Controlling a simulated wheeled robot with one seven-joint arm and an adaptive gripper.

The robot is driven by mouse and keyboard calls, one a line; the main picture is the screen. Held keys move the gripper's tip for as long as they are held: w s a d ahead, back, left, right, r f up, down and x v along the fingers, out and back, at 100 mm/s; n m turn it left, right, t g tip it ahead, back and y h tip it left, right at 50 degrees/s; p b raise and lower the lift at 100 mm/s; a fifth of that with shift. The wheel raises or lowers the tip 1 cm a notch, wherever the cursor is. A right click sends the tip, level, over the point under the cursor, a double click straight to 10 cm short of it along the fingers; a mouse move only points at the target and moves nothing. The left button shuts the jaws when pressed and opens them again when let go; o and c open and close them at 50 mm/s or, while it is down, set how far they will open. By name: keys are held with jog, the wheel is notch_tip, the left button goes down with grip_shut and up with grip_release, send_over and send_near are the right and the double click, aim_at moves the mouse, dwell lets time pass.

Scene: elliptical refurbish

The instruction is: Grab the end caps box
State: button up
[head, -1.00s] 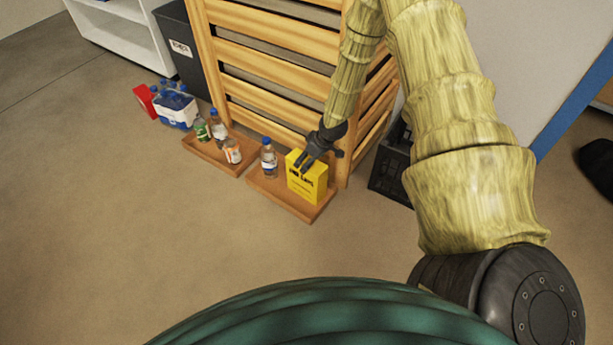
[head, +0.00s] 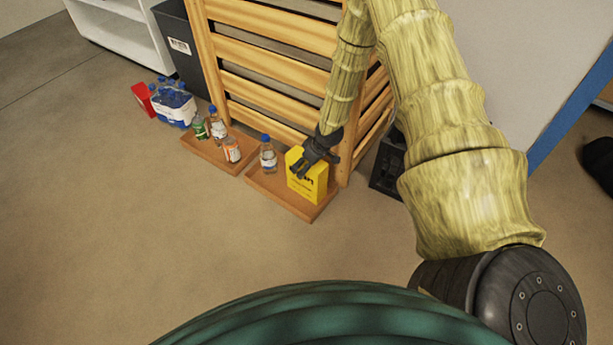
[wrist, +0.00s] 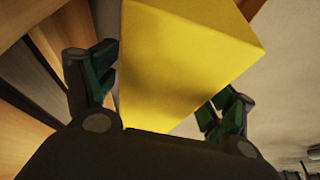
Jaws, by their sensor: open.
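The yellow end caps box (head: 308,187) stands upright on the right wooden tray (head: 268,190) on the floor. My gripper (head: 304,170) is at the top of the box and hides part of its printed label. In the wrist view the box (wrist: 185,65) fills the space between the two fingers of my gripper (wrist: 160,95). One finger is on each side of the box, and the fingers are open. The left finger is close to the box's side; I cannot tell whether either finger touches it.
A clear bottle (head: 268,155) stands left of the box on the same tray. A second tray (head: 197,148) holds several bottles and cans. A slatted wooden crate (head: 265,65) rises right behind. A dark crate (head: 387,168) is at the right. The floor in front is clear.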

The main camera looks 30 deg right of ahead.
jog(key=shift+f, duration=0.15)
dwell(0.3)
jog(key=c, duration=1.6)
jog(key=shift+c, duration=1.1)
